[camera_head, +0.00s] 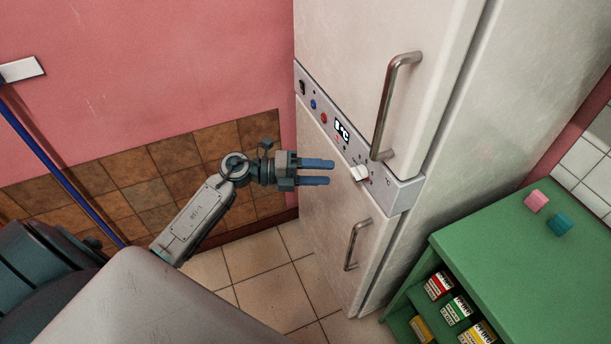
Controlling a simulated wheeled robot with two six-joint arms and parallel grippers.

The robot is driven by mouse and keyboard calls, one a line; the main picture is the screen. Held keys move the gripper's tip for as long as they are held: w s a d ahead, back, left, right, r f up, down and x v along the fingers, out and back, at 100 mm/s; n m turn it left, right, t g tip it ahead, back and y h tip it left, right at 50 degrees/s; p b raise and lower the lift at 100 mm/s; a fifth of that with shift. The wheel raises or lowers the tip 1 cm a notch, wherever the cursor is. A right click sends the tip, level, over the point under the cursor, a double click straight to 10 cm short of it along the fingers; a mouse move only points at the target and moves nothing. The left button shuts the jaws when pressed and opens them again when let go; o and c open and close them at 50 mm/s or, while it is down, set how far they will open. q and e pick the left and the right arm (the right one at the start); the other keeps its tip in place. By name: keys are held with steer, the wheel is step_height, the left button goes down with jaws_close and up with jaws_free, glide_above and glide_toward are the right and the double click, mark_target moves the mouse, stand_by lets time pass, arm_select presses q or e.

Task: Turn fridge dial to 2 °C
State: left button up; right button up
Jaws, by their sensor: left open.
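The fridge (390,25) is tall and off-white, with a grey control panel (405,195) running between its upper and lower doors. A white dial (361,173) sits on the panel, right of a small dark display (342,131) that seems to read 8 °C; the digit is small. My left gripper (333,172) is open and empty, its two blue fingers pointing right towards the dial. The fingertips are just left of the dial in the picture and look apart from it. My right gripper is not in view.
Metal handles stick out from the upper door (387,105) and lower door (354,245). A green shelf unit (485,250) at the right holds several small boxes, with a pink cube (535,201) and a teal cube (560,224) on top. Tiled floor (250,262) lies open below my arm.

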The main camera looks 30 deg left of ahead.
arm_select(q)
steer(key=shift+b+v, duration=0.5)
steer(key=shift+v, duration=1.35)
